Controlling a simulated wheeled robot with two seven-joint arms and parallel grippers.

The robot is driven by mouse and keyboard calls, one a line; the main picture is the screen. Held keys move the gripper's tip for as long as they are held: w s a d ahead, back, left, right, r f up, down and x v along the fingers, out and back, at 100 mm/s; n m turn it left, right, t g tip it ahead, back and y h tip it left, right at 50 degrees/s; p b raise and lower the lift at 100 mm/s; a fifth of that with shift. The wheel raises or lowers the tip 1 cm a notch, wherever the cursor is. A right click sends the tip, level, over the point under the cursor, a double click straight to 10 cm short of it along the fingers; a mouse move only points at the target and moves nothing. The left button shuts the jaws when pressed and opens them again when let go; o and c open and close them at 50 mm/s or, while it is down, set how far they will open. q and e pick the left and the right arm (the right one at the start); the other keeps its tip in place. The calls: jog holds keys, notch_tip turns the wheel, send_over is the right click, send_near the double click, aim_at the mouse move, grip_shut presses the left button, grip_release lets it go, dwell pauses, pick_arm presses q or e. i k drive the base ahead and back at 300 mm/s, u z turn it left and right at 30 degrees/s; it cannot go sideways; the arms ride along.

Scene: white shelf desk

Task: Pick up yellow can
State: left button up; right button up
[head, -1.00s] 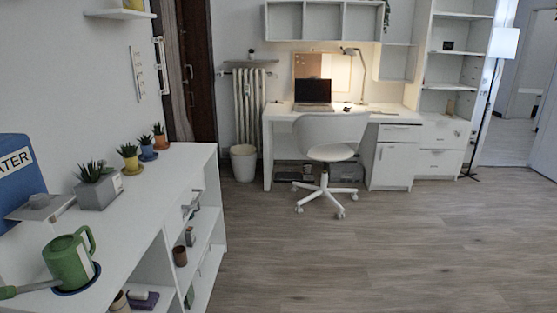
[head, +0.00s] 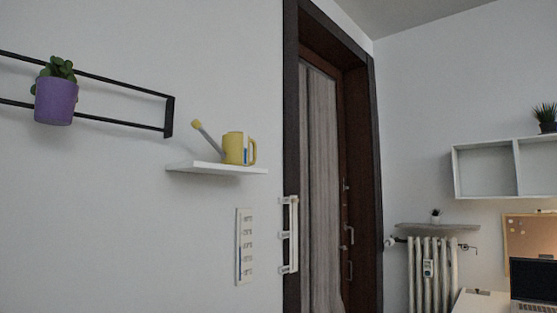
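A yellow watering can (head: 233,148) stands upright on a small white wall shelf (head: 215,169) in the head view, left of the dark door frame. Its spout points up and to the left, and its handle is on the right. Neither of my grippers shows in the head view.
A purple pot with a plant (head: 55,99) hangs in a black wall rack (head: 120,90) at the left. A white wall rack with hooks (head: 244,246) is below the shelf. A radiator (head: 433,270), wall cubbies (head: 500,166) and a laptop (head: 533,282) are at the right.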

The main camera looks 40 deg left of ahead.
aim_at(235, 151)
jog(key=i, duration=1.95)
jog(key=u, duration=1.65)
